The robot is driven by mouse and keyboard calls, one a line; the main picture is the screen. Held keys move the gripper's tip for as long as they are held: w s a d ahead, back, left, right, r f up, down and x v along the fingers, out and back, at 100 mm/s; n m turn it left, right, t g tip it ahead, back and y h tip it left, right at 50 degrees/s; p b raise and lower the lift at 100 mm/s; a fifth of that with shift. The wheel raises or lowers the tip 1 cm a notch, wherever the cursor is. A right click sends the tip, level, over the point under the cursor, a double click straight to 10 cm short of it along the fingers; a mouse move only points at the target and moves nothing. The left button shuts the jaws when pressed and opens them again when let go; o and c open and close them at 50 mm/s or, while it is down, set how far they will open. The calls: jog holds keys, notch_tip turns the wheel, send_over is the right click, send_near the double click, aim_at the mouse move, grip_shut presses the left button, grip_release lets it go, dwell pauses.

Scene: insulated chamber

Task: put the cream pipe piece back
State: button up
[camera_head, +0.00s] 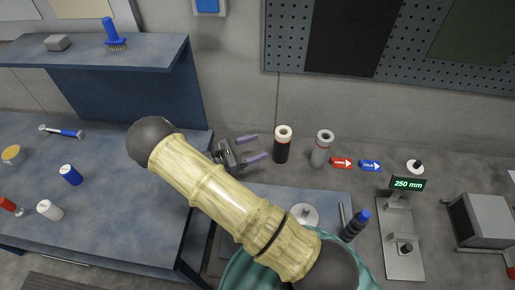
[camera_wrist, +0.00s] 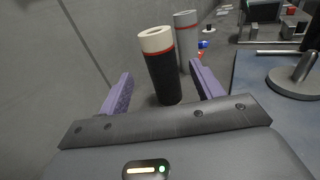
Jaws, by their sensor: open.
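The cream pipe piece seems to be the cream ring (camera_head: 283,132) at the top of a black upright cylinder (camera_head: 281,152), with a thin red band beneath it. In the wrist view the cream top (camera_wrist: 156,39) and black body (camera_wrist: 163,78) stand upright beyond and between my purple fingers. My gripper (camera_head: 253,148) is open and empty, just left of the cylinder in the head view. Its fingers also show in the wrist view (camera_wrist: 160,70). I see no contact between fingers and cylinder. Part of the cylinder's lower end is close to the gripper body's edge.
A grey cylinder (camera_head: 320,152) with a pale top and red band stands right of the black one. Red (camera_head: 341,162) and blue (camera_head: 370,166) tags lie farther right, near a gauge reading 250 mm (camera_head: 408,184). The wall (camera_wrist: 60,60) is close on the left.

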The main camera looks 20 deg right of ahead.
jog(key=s+d+r+m+g+y, duration=0.35)
jog(key=s+m+g+y, duration=0.25)
jog(key=s+m+y, duration=0.3)
jog(key=s+a+r+m+t+y, duration=0.3)
jog(key=s+r+m+t+y, duration=0.3)
jog(key=r+m+y, duration=0.2)
jog(key=shift+r+m+y, duration=0.4)
jog(key=shift+r+m, duration=0.8)
jog(key=shift+r, duration=0.3)
